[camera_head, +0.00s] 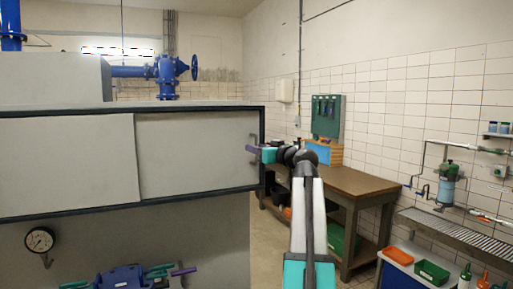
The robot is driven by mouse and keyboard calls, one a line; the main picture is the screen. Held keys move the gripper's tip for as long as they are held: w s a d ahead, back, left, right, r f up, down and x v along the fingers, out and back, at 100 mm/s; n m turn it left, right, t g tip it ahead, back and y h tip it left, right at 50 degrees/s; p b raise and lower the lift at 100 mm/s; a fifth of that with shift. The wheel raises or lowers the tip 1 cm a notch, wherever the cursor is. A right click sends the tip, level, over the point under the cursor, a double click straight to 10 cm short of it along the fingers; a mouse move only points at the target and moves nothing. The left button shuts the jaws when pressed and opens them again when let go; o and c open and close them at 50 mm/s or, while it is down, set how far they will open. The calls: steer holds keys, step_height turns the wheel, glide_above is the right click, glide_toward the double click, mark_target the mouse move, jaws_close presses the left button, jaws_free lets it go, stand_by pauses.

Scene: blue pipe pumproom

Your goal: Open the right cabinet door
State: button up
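The grey cabinet with a dark frame (200,107) fills the left half of the view. Its right door (190,152) is a flat pale panel beside the left door panel (65,165), and it looks closed. A small bar handle (251,138) is at the right end of the right door. My gripper (254,150), teal with purple fingers, is at this handle. It comes from the right, with its fingers over or just in front of the handle's lower part. I cannot tell whether the fingers touch the handle or are closed around it.
A wooden workbench (350,182) stands to the right behind my arm. A pressure gauge (40,240) and a blue fitting with teal handles (125,277) are below the cabinet doors. Crates (432,270) and bottles are at lower right. Some floor (268,235) shows between cabinet and bench.

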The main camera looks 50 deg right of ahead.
steer(key=shift+w, duration=0.1)
steer(key=shift+c, duration=0.3)
jaws_close()
